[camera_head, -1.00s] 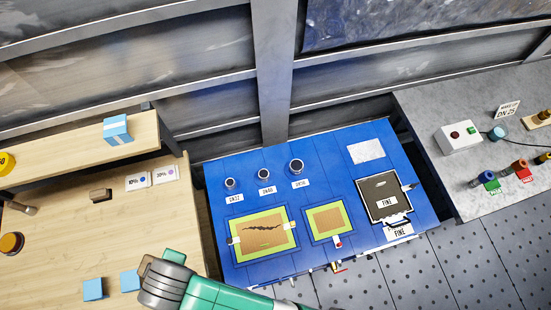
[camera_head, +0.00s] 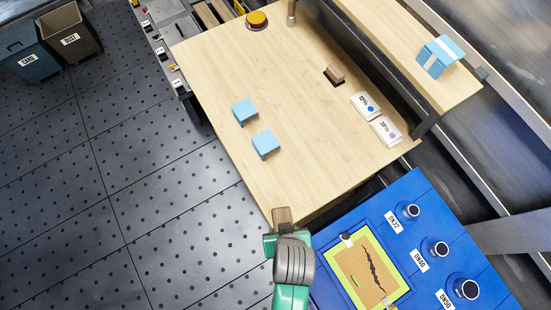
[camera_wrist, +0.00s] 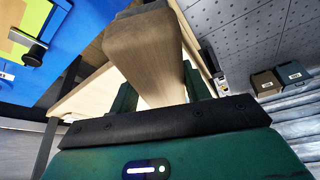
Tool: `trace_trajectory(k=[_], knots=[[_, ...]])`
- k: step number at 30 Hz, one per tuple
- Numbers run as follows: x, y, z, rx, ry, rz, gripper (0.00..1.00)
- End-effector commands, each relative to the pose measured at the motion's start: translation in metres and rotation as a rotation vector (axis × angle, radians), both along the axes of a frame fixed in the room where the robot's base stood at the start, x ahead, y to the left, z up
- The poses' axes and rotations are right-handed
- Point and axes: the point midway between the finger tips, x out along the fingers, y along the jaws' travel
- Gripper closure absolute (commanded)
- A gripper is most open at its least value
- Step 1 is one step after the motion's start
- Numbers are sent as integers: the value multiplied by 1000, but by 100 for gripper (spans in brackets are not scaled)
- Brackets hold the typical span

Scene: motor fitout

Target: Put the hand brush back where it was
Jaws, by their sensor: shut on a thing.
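The hand brush (camera_wrist: 150,50) shows in the wrist view as a long wooden body, large and close to the camera. My gripper (camera_wrist: 160,92) is shut on it, with a green finger on each side. In the head view the brush (camera_head: 281,215) is a small brown end sticking out past my gripper (camera_head: 286,240). It is near the front corner of the wooden table, beside the blue bench. Its bristles are not clearly visible, and I cannot tell its height above the table edge.
The wooden table (camera_head: 300,140) holds two light blue angled pieces (camera_head: 264,144), a small brown block (camera_head: 334,74), two labelled cards (camera_head: 386,130) and a yellow-orange button (camera_head: 257,20). The blue bench (camera_head: 415,190) carries round knobs. Bins (camera_head: 70,38) stand far left; the dark floor is open.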

Motion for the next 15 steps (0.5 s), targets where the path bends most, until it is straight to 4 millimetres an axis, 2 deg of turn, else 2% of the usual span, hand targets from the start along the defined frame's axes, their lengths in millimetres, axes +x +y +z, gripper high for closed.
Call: trace_trajectory(k=[1, 5, 7, 10, 15], knots=[[-3, 0, -7, 0, -1, 2, 74], [-4, 0, -6, 0, -3, 5, 74], [2, 1, -6, 1, -4, 5, 74], [28, 4, -8, 1, -6, 6, 74], [83, 10, -14, 1, -5, 5, 74]])
